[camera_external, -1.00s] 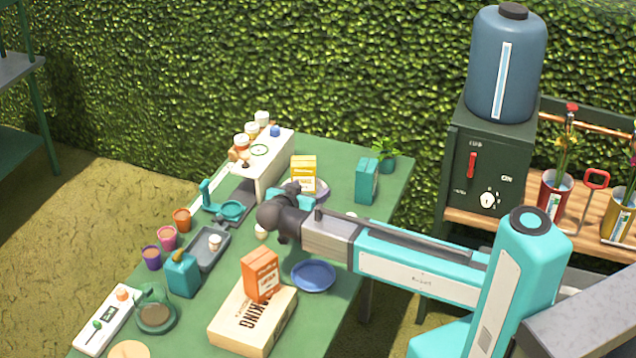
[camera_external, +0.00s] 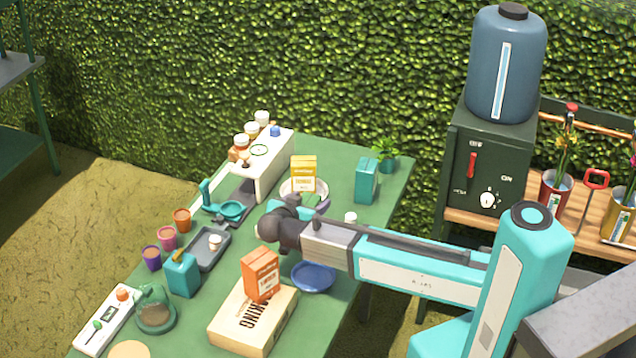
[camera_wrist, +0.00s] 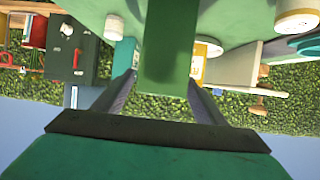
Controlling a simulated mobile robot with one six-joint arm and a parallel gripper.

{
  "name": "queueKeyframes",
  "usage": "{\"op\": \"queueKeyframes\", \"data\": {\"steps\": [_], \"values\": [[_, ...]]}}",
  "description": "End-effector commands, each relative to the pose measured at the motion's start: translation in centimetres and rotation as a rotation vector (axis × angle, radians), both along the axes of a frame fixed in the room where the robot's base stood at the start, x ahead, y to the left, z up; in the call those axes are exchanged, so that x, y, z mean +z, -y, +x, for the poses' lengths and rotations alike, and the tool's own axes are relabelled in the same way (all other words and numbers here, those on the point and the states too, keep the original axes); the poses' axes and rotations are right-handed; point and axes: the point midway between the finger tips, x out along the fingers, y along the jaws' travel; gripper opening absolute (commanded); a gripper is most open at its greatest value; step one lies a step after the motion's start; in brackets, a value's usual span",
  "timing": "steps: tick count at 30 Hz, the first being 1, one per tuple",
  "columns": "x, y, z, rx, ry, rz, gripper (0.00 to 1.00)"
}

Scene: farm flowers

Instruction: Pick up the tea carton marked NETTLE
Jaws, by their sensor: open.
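My gripper (camera_external: 306,204) is over the middle of the table, with its jaws open. In the wrist view, my gripper (camera_wrist: 163,82) has a finger on each side of a plain green block (camera_wrist: 168,45), apparently a carton; contact cannot be told. No NETTLE lettering shows on it, and my gripper hides it in the external view. A yellow carton (camera_external: 303,174) stands beyond my gripper, a teal carton (camera_external: 367,181) farther right, and an orange carton (camera_external: 260,274) nearer on a box. Their labels are too small to read.
The cardboard box (camera_external: 253,319) and blue plate (camera_external: 313,276) lie on the near side of the green table (camera_external: 205,307). A small white-lidded jar (camera_external: 351,217) stands right of my gripper.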

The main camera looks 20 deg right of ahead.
Motion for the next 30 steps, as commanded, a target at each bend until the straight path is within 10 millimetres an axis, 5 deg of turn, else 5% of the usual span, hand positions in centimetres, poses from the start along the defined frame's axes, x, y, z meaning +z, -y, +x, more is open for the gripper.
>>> {"op": "queueKeyframes", "data": {"steps": [9, 26, 30], "values": [[-1.4, 1.9, 1.8, 0.000, -0.001, 0.000, 0.65], [-1.5, 2.0, 1.9, 0.001, 0.000, 0.001, 0.65], [-1.5, 2.0, 1.9, 0.001, 0.000, 0.001, 0.46]]}}
